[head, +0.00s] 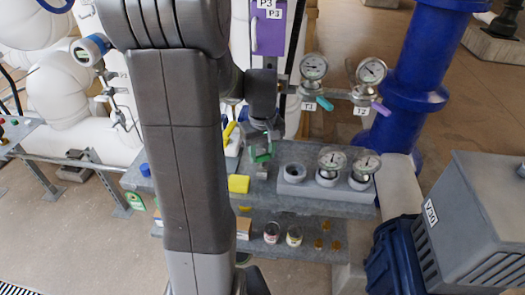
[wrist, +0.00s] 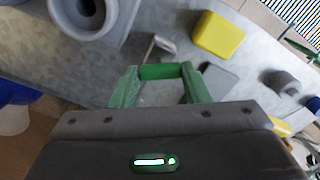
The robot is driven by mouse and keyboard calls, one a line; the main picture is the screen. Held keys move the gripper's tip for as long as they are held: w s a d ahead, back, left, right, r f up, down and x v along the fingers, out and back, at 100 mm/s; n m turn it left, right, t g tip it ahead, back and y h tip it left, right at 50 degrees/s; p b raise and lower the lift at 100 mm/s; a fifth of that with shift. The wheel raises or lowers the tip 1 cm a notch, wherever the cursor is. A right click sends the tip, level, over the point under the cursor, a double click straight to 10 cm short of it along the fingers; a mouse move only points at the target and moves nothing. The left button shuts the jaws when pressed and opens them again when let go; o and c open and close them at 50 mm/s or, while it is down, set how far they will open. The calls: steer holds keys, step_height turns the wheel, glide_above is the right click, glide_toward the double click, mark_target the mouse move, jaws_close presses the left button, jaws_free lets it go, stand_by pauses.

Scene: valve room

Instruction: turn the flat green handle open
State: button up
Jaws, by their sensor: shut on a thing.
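My gripper (head: 262,150) is at the end of my lowered arm, above the grey bench, left of the block with gauges. In the wrist view its two green fingers (wrist: 163,85) point away from the camera. A flat green piece (wrist: 163,72), which looks like the green handle, spans the gap between the fingertips, and they are shut on it.
A yellow block (head: 238,184) sits on the bench (head: 340,209) left of the gripper. A grey block (head: 291,188) holding gauges stands to the right. Gauges with teal (head: 325,103) and purple (head: 380,108) handles are behind. A blue pipe (head: 415,75) and grey cabinet (head: 480,215) stand right.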

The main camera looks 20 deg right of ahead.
mark_target(262, 155)
steer(key=n, duration=0.6)
steer(key=shift+n, duration=0.3)
steer(key=n, duration=0.5)
steer(key=shift+p, duration=0.35)
steer(key=shift+n, duration=0.3)
steer(key=o, duration=1)
step_height(262, 155, up, 14)
steer(key=shift+f, duration=0.1)
step_height(262, 155, down, 14)
steer(key=shift+r, duration=0.1)
stand_by(0.4)
